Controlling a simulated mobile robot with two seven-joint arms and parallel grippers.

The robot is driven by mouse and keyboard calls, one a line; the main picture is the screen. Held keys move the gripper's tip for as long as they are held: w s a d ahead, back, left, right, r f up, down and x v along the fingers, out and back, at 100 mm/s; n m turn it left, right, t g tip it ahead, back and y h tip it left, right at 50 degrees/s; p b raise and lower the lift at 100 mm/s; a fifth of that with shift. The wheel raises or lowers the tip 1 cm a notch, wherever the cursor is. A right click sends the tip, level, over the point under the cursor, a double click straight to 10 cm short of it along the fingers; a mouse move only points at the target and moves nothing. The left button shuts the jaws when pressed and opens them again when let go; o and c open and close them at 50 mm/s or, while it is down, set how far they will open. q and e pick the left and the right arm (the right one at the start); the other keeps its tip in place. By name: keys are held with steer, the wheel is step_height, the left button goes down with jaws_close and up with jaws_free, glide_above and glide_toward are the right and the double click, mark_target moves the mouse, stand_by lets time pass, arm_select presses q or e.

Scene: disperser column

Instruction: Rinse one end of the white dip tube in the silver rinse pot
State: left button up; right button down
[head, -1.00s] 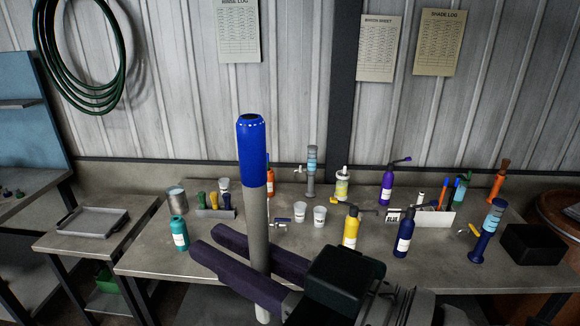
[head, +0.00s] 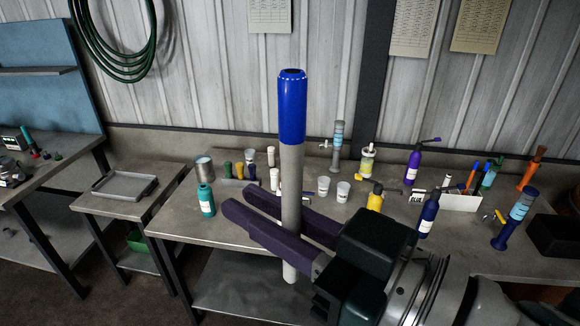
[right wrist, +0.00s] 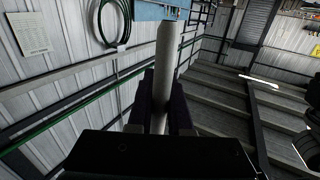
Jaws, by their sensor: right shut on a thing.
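The white dip tube (head: 291,170) is held upright in front of the bench, its upper end blue and its lower end bare and pale. My right gripper (head: 241,202) is shut on it below the middle, with purple fingers on both sides. The tube also shows in the right wrist view (right wrist: 167,60), pale between the dark fingers. The silver rinse pot (head: 204,167) stands at the bench's back left, apart from the tube. The pot's inside cannot be made out. My left gripper is not in view.
The bench (head: 190,227) carries a turquoise bottle (head: 206,201) in front of the pot, white cups (head: 323,186), a yellow bottle (head: 375,199) and a dark blue bottle (head: 428,216). A grey tray (head: 125,186) lies on a lower table at left.

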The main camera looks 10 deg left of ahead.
steer(key=m+p, duration=0.3)
steer(key=m, duration=0.8)
steer(key=shift+m, duration=0.9)
steer(key=m+b, duration=0.2)
steer(key=m, duration=1)
steer(key=shift+m, duration=0.3)
